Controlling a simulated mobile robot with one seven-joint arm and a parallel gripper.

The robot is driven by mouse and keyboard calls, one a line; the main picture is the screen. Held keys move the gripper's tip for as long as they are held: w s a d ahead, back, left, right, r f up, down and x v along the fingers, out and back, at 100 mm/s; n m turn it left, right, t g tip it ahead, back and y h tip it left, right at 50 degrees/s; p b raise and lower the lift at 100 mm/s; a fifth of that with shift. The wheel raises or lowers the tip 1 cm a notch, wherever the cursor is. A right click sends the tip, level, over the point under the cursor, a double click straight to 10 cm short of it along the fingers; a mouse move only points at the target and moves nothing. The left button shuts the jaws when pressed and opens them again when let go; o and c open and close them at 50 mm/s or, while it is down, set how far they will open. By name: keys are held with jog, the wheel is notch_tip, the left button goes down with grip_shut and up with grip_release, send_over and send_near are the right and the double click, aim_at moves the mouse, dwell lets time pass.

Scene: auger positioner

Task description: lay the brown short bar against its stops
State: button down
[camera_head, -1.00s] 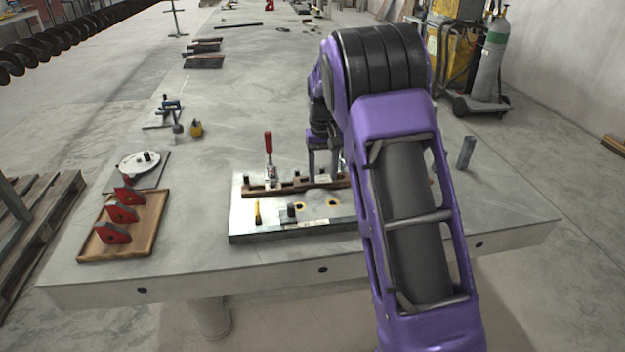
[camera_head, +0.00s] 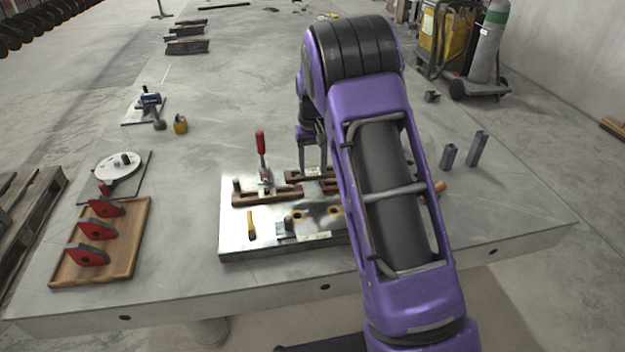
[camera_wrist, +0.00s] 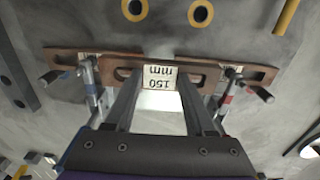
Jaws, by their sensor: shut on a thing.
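The brown short bar (camera_head: 309,175) has slots and a white label, which reads "150 mm" upside down in the wrist view. There the bar (camera_wrist: 125,73) spans between my two fingers. My gripper (camera_head: 311,165) is shut on it, and in the wrist view my gripper (camera_wrist: 160,92) has a finger on each side of the label. The bar is over the back of the bright metal plate (camera_head: 265,238). Another brown slotted piece (camera_head: 245,199) lies on the plate to its left. I cannot tell whether the bar touches the plate or any stop. My arm hides the plate's right part.
A red-handled clamp (camera_head: 261,146) stands at the plate's back left. A yellow pin (camera_head: 250,225) and a dark post (camera_head: 287,228) are at its front. A wooden tray (camera_head: 133,248) with red parts is left. Grey upright posts (camera_head: 477,150) stand right.

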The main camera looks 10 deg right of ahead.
aim_at(313, 171)
jog(key=shift+f, duration=1.95)
jog(key=shift+f, duration=0.1)
jog(key=shift+f+b, duration=0.35)
jog(key=shift+b, duration=0.1)
jog(key=shift+c, duration=1.2)
grip_release()
jog(key=shift+f, duration=0.1)
notch_tip(313, 171, up, 13)
jog(key=shift+p, duration=0.8)
